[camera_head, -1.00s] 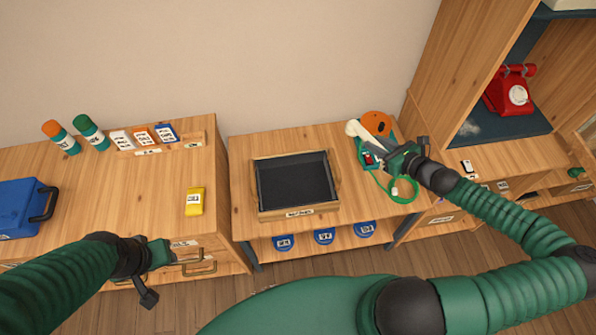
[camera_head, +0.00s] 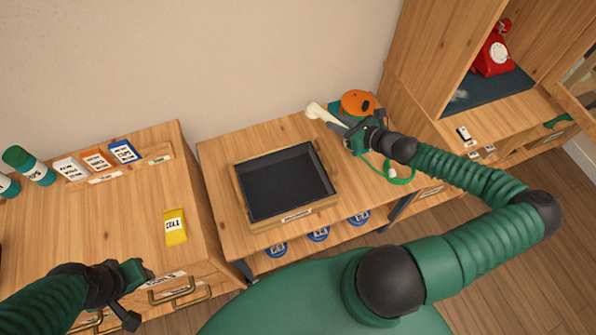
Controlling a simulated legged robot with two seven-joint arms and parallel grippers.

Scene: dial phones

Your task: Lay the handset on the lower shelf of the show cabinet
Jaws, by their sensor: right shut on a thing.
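A cream handset (camera_head: 318,112) sticks out to the left of my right gripper (camera_head: 345,130), which is shut on it above the back right of the middle bench. The gripper hides part of the handset. The show cabinet (camera_head: 445,50) stands at the right. Its lower shelf (camera_head: 500,92) has a dark blue-green lining and holds a red dial phone (camera_head: 493,55) at the back; the front of that lining is bare. My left gripper (camera_head: 140,272) is at the front of the left cabinet, by a drawer label; its jaws are not clear.
An orange round object (camera_head: 358,103) and a green cord (camera_head: 390,175) are beside my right gripper. A dark-lined tray (camera_head: 240,205) stands on the middle bench. A yellow box (camera_head: 175,226) is on the left cabinet. A glazed door (camera_head: 580,85) stands open at the cabinet's right.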

